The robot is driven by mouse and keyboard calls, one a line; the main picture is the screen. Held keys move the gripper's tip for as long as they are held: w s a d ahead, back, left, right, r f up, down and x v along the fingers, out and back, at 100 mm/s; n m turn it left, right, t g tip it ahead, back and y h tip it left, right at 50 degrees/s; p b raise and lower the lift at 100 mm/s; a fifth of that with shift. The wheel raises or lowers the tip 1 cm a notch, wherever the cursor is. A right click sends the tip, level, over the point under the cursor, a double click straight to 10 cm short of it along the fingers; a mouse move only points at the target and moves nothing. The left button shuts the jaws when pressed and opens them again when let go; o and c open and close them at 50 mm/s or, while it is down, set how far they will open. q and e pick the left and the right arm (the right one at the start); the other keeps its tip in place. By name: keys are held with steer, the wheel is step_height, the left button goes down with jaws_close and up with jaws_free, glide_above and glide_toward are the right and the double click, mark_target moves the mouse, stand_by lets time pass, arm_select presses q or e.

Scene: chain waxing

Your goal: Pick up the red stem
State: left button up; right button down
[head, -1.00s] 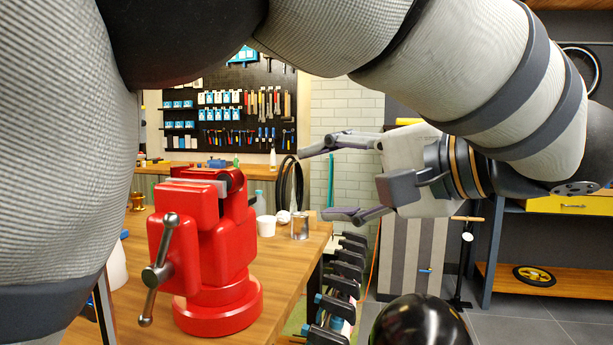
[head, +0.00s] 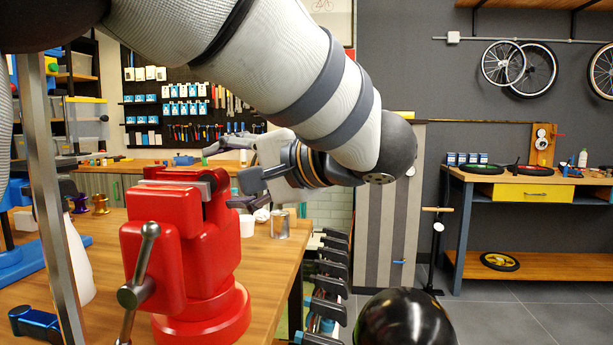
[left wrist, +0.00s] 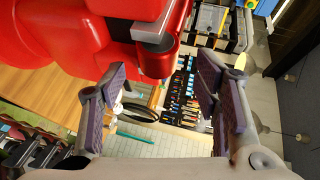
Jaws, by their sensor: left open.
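I cannot make out a red stem in either view. My left gripper (head: 220,177) is open, with its fingers pointing left, just behind and right of the big red vise (head: 165,245) in the head view. In the left wrist view, the left gripper's two fingers (left wrist: 148,85) stand wide apart with nothing between them. The red vise (left wrist: 60,35) fills the upper left there, close to the fingers. The head view does not show whether the gripper touches the vise. My right gripper is not in view.
A wooden workbench (head: 275,255) carries the vise, a metal can (head: 280,224), a white bottle (head: 78,262) and a blue-and-black part (head: 35,322). A shiny black dome (head: 405,320) stands at the bottom. A side bench (head: 530,265) with a yellow drawer is at the right.

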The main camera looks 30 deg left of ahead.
arm_select(q)
steer(key=shift+x, duration=0.8)
jaws_close()
